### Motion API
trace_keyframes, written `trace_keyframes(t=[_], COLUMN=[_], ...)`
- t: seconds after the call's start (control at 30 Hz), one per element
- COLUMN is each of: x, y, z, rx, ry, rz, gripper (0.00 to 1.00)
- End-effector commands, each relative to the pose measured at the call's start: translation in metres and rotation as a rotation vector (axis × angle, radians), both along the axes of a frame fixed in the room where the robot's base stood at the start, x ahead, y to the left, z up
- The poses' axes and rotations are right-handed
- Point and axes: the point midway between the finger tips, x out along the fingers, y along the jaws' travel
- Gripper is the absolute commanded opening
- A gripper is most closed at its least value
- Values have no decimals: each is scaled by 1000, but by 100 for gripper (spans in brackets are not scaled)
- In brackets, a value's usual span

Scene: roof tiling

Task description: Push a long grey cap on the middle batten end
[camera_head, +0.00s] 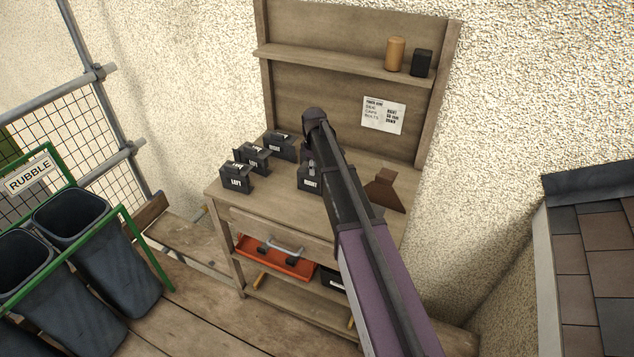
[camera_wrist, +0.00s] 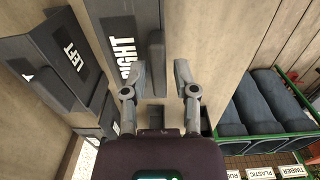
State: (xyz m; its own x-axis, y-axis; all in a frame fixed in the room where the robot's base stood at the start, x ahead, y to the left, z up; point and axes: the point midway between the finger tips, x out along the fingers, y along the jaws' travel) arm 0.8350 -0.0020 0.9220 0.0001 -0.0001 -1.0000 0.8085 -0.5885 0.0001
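Several dark grey pieces with white labels stand on the wooden workbench (camera_head: 222,193). In the head view, one marked LEFT (camera_head: 236,180) is at the front left and one marked RIGHT (camera_head: 280,148) is at the back; another RIGHT piece (camera_head: 308,181) is partly behind my arm. My gripper (camera_wrist: 160,72) is open above the bench, close to a RIGHT piece (camera_wrist: 125,35) in the wrist view. A narrow dark upright part (camera_wrist: 156,50) shows just beyond and between the fingertips, and I cannot tell whether it is a long grey cap. No batten end can be made out.
A brown angled piece (camera_head: 385,191) stands on the bench to the right of my arm. Bins marked RUBBLE (camera_head: 72,218) are at the left. A tiled roof (camera_head: 597,255) is at the right. An orange tray (camera_head: 275,260) sits on the lower shelf.

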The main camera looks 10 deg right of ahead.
Motion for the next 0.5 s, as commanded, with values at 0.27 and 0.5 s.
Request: trace_keyframes(t=[0.27, 0.5], x=[0, 0], y=[0, 0], z=[0, 0], rx=[0, 0], ry=[0, 0], rz=[0, 0], gripper=[0, 0])
